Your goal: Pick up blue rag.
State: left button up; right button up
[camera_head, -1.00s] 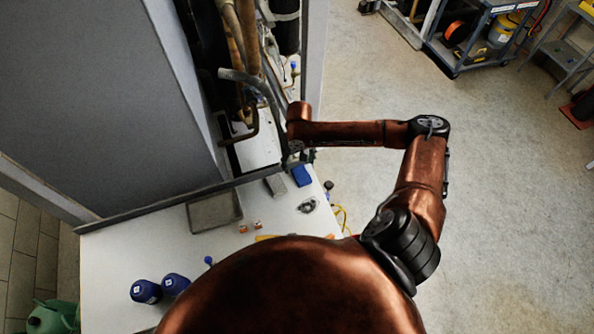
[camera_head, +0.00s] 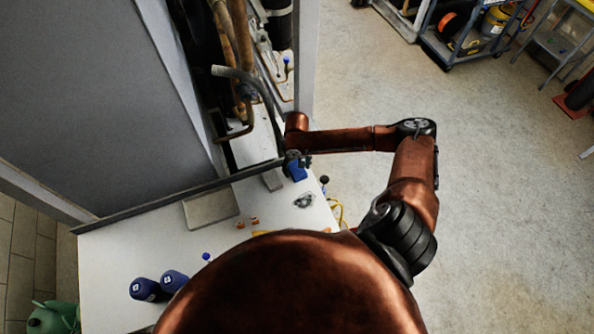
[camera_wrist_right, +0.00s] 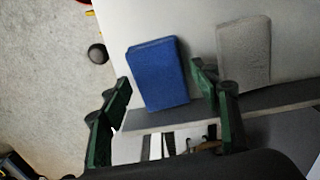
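The blue rag (camera_head: 297,171) lies folded on the white table near its back right corner, partly hidden by my right gripper (camera_head: 295,158). In the right wrist view the blue rag (camera_wrist_right: 158,73) appears as a folded rectangle between the two green fingers. My right gripper (camera_wrist_right: 158,105) is open there, with one finger on each side of the rag's near end and no clear grip on it. A grey rag or block (camera_wrist_right: 244,55) lies close beside the right-hand finger. My left gripper is not in view.
The white table (camera_head: 120,265) holds a grey tray (camera_head: 211,208), two dark blue bottles (camera_head: 146,290), small orange items (camera_head: 254,220) and a grey coiled item (camera_head: 304,200). A low dark ledge (camera_head: 150,207) and pipes (camera_head: 240,75) stand behind.

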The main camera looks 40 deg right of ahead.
jog(key=c, duration=0.9)
jog(key=shift+r, duration=0.1)
jog(key=shift+r, duration=0.5)
jog(key=s+r, duration=0.1)
jog(key=r, duration=0.1)
jog(key=s+r, duration=0.2)
jog(key=s+d+r, duration=0.1)
jog(key=r, duration=0.2)
jog(key=shift+s+d+r, duration=0.1)
jog(key=shift+s, duration=0.05)
jog(key=s+d+r, duration=0.1)
jog(key=s+r, duration=0.3)
jog(key=s, duration=0.5)
jog(key=shift+s+d+r, duration=0.2)
jog(key=shift+d+r, duration=0.15)
jog(key=shift+d, duration=0.05)
